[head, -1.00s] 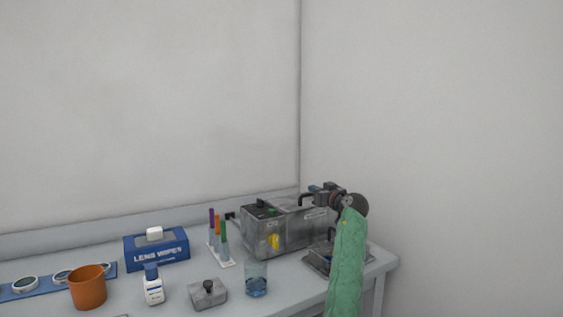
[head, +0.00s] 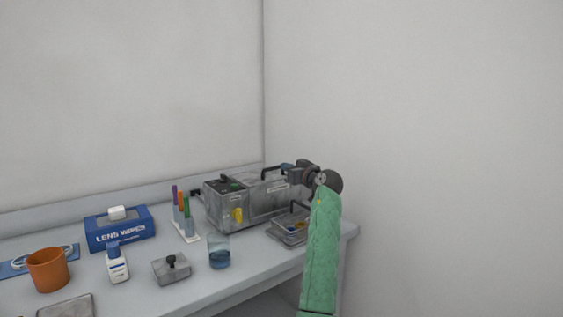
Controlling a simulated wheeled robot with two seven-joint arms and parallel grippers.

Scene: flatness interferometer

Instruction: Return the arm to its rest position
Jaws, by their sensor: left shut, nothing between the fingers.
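One arm of mine in a green sleeve (head: 321,250) rises from the bottom right of the head view. At its end, past a dark round wrist, is my left gripper (head: 290,168). It is small and dark here, shut and empty. It appears over the right end of the grey interferometer box (head: 235,208), by a black handle. I cannot tell the gap between them. My right gripper is out of view.
An open metal tray (head: 286,237) stands at the table's right end, partly behind my sleeve. A glass (head: 219,254), lidded metal block (head: 171,270), white bottle (head: 117,266), pen rack (head: 186,232), lens wipes box (head: 122,232) and orange cup (head: 48,272) stand leftward.

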